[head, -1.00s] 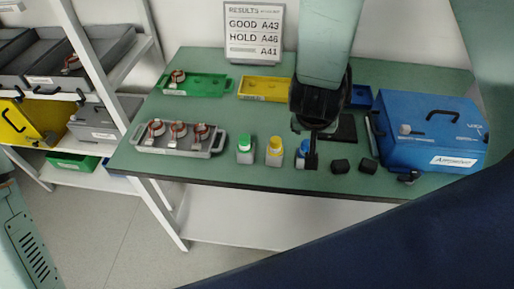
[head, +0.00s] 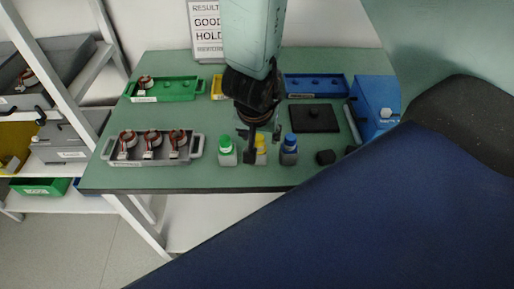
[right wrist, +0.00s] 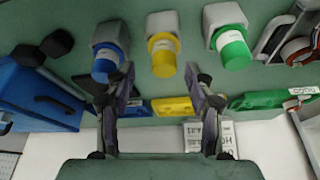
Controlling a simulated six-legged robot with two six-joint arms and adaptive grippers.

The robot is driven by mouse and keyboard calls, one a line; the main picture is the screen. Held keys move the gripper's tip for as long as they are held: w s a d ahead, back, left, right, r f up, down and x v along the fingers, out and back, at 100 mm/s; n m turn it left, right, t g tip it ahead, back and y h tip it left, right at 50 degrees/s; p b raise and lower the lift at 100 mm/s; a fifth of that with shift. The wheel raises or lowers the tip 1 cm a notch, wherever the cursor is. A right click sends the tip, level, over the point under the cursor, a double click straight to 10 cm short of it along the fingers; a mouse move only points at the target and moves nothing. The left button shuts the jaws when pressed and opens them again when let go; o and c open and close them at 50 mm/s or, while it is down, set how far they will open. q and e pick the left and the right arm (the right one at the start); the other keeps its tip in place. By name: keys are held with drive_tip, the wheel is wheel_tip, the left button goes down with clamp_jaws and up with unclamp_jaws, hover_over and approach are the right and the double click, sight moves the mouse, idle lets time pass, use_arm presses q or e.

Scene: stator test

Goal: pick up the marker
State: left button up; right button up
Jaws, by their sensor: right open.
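Three small grey bottles stand in a row near the table's front edge: a green-capped one (head: 227,152), a yellow-capped one (head: 261,158) and a blue-capped one (head: 289,150). They also show in the right wrist view, with the yellow cap (right wrist: 162,62) in the middle. I cannot tell which thing is the marker; a thin grey stick (head: 353,122) lies beside the blue case. My right gripper (head: 261,143) is open, above and partly in front of the yellow-capped bottle. In the right wrist view the yellow cap appears between the open fingers (right wrist: 161,78). My left gripper is not in view.
A grey tray (head: 108,149) with three copper-wound parts stands at left. Green (head: 178,90) and blue (head: 317,86) trays are at the back. The left-middle table is clear.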

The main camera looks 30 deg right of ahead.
sight(258, 137)
drive_tip(key=shift+x, duration=0.95)
drive_tip(key=shift+w+a+f+b, duration=0.1)
drive_tip(key=shift+w+f+b, duration=0.15)
drive_tip(key=shift+f+b, duration=0.35)
drive_tip(key=shift+w, duration=0.1)
drive_tip(key=shift+c, duration=0.5)
drive_tip(key=shift+r, duration=0.1)
drive_tip(key=c, duration=0.6)
drive_tip(key=shift+c, duration=1.4)
